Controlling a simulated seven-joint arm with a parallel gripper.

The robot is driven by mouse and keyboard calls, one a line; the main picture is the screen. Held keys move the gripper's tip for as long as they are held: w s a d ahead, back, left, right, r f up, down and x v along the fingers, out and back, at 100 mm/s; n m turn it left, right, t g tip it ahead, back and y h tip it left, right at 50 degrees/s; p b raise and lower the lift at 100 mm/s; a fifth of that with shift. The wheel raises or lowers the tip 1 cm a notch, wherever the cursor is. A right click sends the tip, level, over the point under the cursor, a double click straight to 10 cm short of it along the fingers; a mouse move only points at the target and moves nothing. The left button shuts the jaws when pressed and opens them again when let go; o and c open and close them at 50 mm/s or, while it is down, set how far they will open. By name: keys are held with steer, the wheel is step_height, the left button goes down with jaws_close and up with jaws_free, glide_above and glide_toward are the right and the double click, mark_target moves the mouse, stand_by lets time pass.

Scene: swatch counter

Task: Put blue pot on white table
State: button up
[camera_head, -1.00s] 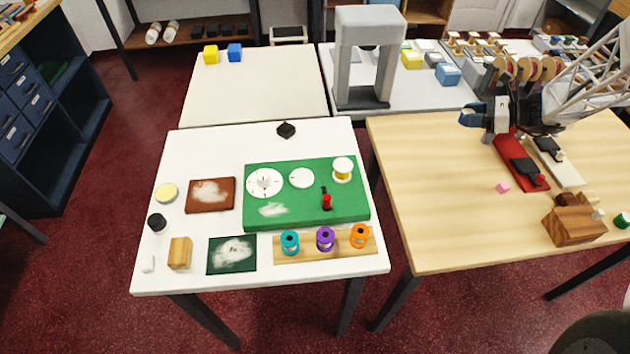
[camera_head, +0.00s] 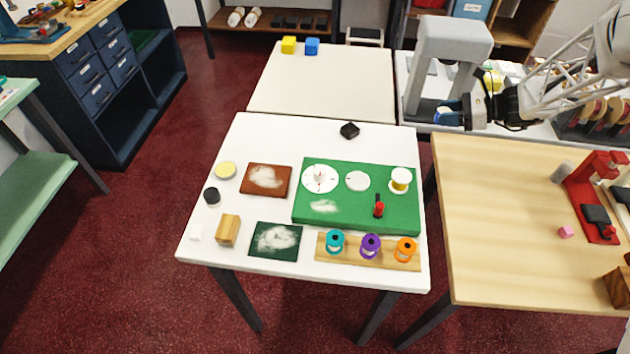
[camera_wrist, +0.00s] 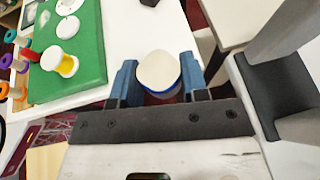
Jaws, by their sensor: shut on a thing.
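My gripper (camera_head: 451,116) has blue fingers and is raised near the base of the grey arch-shaped machine, right of the white tables. In the wrist view my gripper (camera_wrist: 157,85) is shut on the blue pot (camera_wrist: 158,71); its pale rounded top faces the camera and a blue side shows beneath. In the head view the fingers mostly hide the pot. The white table (camera_head: 290,132) stands in front, left of my gripper, and its edge also shows in the wrist view (camera_wrist: 122,32). The pot is apart from this table.
The table's back left is clear. A cream table (camera_head: 320,85) stands behind, the grey arch machine (camera_head: 450,45) beside it, a wooden table (camera_head: 490,220) right.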

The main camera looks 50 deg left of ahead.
steer(key=n+g+h, duration=0.1)
steer(key=n+g, duration=0.1)
glide_above(393, 141)
steer(key=shift+r, duration=0.35)
steer(key=shift+f, duration=3.15)
steer(key=shift+f, duration=1.85)
steer(key=shift+f, duration=0.1)
steer(key=o, duration=0.9)
